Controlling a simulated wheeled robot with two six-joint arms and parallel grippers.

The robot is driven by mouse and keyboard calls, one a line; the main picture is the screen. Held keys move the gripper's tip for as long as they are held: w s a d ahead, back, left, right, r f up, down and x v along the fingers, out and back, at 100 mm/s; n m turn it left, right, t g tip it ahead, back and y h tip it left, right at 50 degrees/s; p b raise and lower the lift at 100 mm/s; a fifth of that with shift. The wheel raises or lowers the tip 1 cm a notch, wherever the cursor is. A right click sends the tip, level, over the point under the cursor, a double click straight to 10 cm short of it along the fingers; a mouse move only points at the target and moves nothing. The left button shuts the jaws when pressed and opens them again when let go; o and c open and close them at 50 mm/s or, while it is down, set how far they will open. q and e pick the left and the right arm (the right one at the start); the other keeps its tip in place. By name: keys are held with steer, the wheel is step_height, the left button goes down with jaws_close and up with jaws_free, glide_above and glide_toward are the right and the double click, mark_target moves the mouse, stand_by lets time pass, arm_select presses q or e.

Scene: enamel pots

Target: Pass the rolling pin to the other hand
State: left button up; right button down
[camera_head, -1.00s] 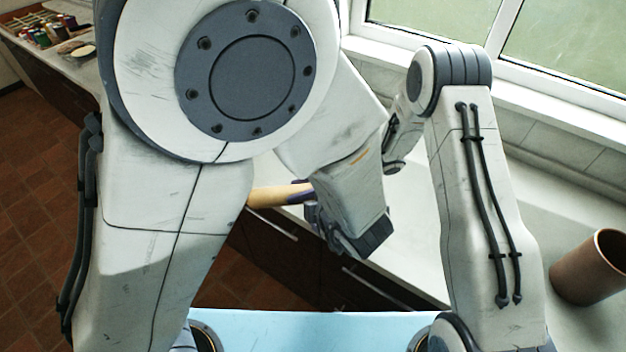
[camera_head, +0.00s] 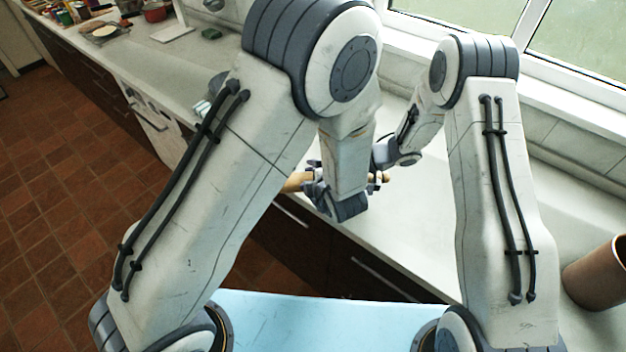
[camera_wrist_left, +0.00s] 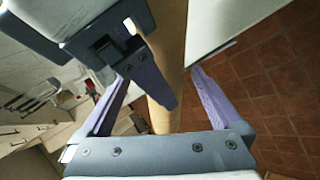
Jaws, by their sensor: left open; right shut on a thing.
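The tan wooden rolling pin (camera_head: 297,182) is held in the air over the counter's front edge, partly hidden behind my left arm. In the left wrist view the rolling pin (camera_wrist_left: 172,40) runs from top to bottom between the spread purple fingers of my left gripper (camera_wrist_left: 162,78). That gripper is open, with a finger on each side of the pin. My right gripper (camera_head: 378,178) is shut on the pin near its right end. In the left wrist view the right gripper (camera_wrist_left: 145,75) reaches in from the upper left, across the pin.
A pale counter (camera_head: 440,225) runs under the window, mostly clear near the arms. A brown cylindrical pot (camera_head: 597,275) stands at the right. A red pot (camera_head: 155,12) and other small items sit at the far left. The tiled floor (camera_head: 70,200) is open.

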arm_select(q)
steer(key=shift+w, duration=0.1)
jaws_close()
arm_select(e)
jaws_free()
